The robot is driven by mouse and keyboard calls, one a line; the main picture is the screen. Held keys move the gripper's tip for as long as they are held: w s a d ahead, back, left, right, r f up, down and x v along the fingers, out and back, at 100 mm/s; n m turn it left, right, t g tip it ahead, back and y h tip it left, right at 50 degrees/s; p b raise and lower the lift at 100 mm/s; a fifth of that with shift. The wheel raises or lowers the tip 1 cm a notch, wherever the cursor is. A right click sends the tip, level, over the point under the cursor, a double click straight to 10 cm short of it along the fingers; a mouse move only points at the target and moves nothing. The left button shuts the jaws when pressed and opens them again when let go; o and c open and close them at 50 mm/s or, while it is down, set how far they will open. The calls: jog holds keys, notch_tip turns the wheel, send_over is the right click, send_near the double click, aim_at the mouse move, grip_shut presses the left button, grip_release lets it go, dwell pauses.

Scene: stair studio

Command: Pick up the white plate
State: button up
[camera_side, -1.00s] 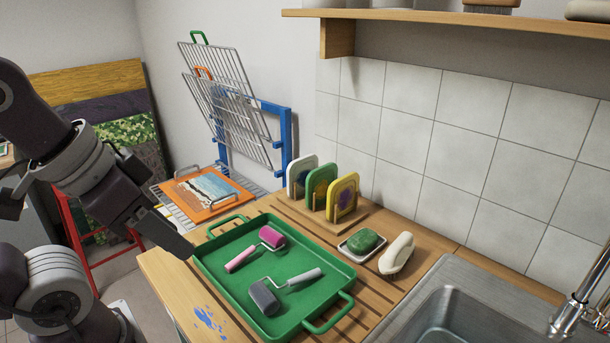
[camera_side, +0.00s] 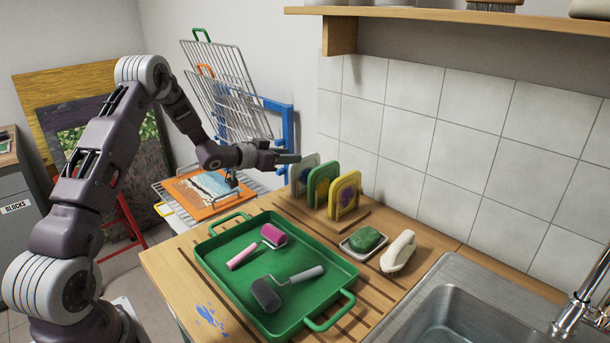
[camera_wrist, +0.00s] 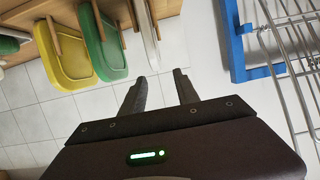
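The white plate (camera_side: 301,182) stands upright in the leftmost place of a wooden rack (camera_side: 345,222), left of a green plate (camera_side: 320,187) and a yellow plate (camera_side: 343,197). My gripper (camera_side: 292,158) is in front of its upper left edge in the side view and hides part of it. In the wrist view my gripper (camera_wrist: 160,76) has its two fingers apart, with nothing clearly held between them.
A blue-framed wire drying rack (camera_side: 287,135) stands close left of my gripper, also at right in the wrist view (camera_wrist: 234,40). A green tray (camera_side: 225,275) with two rollers fills the front counter. A soap dish (camera_side: 362,247) sits right of the plate rack.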

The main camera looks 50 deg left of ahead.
aim_at(305, 155)
jog(key=x, duration=0.7)
jog(key=shift+w+d+f, duration=0.1)
jog(key=shift+d+f, duration=0.05)
jog(key=shift+d, duration=0.05)
grip_shut()
dwell(1.0)
